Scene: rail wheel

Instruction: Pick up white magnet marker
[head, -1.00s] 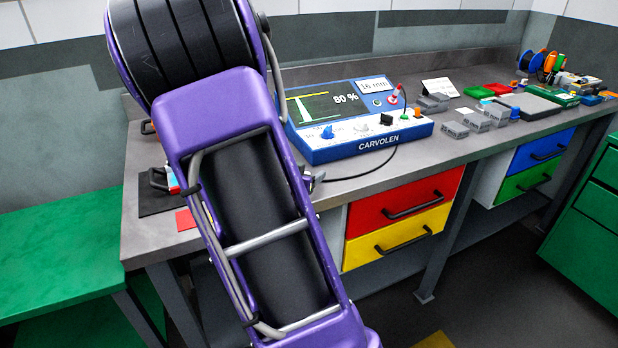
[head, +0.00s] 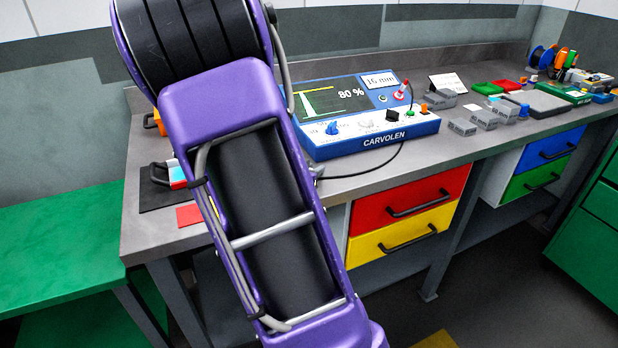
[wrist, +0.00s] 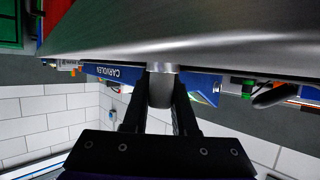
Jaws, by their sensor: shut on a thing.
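A blue CARVOLEN instrument (head: 362,120) stands on the grey bench (head: 150,237), with a cable at its front. Grey blocks (head: 478,117) lie to its right. A black-handled item (head: 160,173) is left of my arm. Red (head: 405,197) and yellow drawers (head: 402,238) hang below.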

